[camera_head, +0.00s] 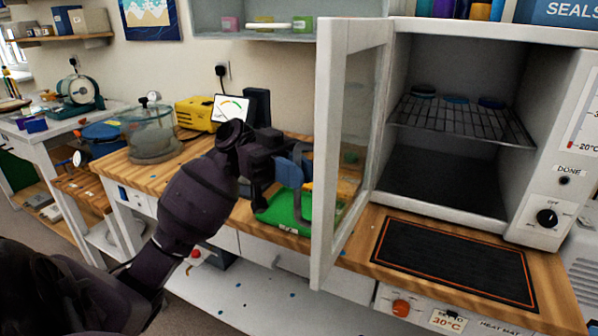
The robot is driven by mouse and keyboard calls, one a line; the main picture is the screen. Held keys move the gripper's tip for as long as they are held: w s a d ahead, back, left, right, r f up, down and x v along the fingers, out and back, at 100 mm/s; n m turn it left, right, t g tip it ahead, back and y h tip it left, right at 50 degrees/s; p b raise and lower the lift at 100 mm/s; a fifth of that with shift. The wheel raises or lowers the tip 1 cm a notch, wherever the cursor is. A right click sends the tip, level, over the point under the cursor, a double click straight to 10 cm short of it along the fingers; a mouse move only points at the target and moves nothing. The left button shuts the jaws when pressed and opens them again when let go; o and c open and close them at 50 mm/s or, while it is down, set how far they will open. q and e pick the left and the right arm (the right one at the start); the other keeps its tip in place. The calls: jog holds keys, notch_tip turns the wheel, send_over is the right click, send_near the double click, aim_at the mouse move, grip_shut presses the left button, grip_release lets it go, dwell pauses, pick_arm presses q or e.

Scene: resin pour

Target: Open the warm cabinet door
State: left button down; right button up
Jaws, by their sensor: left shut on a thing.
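The warm cabinet (403,85) stands at the right with its white-framed glass door (326,120) swung wide open, its edge pointing towards me. The interior shows a wire shelf (460,122) with several dark-blue-topped round things on it. My left gripper (288,166) is at the outer side of the door, at mid height, shut on a blue part that looks like the door handle (298,172). The fingertips are partly hidden by the gripper's own dark body. My right gripper is not in view.
A black heat mat (455,262) lies on the wooden bench before the cabinet. A green tray (285,210) lies behind and below the gripper. A glass vacuum chamber (152,135) and a yellow device (198,114) stand further left.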

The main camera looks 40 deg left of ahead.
pick_arm(q)
jog(key=c, duration=1.2)
grip_release()
jog(key=shift+o, duration=0.2)
jog(key=a, duration=1)
jog(key=shift+w+a, duration=0.4)
